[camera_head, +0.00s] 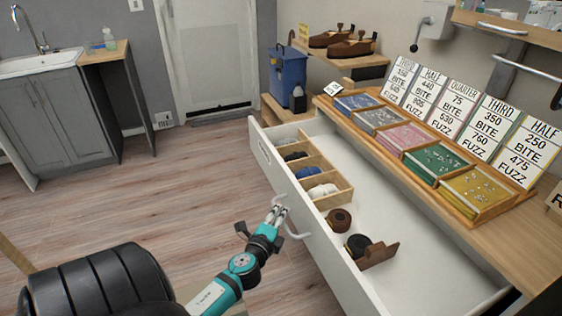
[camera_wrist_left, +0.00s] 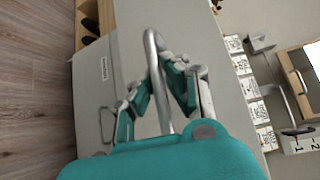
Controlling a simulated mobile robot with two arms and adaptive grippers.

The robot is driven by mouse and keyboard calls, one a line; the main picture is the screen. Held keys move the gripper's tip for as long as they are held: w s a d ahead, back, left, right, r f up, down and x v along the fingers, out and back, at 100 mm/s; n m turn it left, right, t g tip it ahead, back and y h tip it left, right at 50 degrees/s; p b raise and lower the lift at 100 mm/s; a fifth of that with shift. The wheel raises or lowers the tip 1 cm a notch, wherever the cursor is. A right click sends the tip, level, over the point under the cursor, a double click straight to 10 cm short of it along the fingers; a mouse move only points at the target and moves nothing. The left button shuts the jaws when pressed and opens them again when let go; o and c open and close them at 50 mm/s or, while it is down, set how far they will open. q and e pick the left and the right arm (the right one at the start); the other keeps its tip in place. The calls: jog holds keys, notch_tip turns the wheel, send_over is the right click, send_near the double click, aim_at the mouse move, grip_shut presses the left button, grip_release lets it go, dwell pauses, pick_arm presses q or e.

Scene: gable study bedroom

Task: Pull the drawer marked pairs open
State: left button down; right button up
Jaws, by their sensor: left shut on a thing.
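A wide white drawer (camera_head: 335,262) stands pulled out from under the wooden counter, with its inside showing. A curved metal handle (camera_head: 304,235) is on its front. My left gripper (camera_head: 278,213) is at this handle, shut on it. In the left wrist view the handle (camera_wrist_left: 152,45) passes between the fingers (camera_wrist_left: 171,82). A small label (camera_wrist_left: 103,68) is on the drawer front, too small to read. In the drawer, a wooden divider box (camera_head: 329,177) holds dark, blue and white items. A brown roll (camera_head: 339,220) and a black roll (camera_head: 357,244) lie beside it. My right gripper is out of view.
The counter above carries a sample tray (camera_head: 470,214) with coloured compartments and several upright cards (camera_head: 530,150). A blue container (camera_head: 288,72) and brown shoes (camera_head: 350,46) stand behind. The wooden floor (camera_head: 190,190) left of the drawer is clear. A sink cabinet (camera_head: 60,115) is farther left.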

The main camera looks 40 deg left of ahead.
pick_arm(q)
jog(key=shift+d+f, duration=0.15)
jog(key=shift+f, duration=0.15)
jog(key=c, duration=1.5)
grip_release()
jog(key=shift+o, duration=0.7)
jog(key=shift+r, duration=0.2)
jog(key=shift+s, duration=0.2)
jog(key=v, duration=1.1)
jog(key=shift+s, duration=0.25)
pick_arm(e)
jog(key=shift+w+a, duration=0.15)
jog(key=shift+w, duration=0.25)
pick_arm(q)
jog(key=shift+d, duration=0.1)
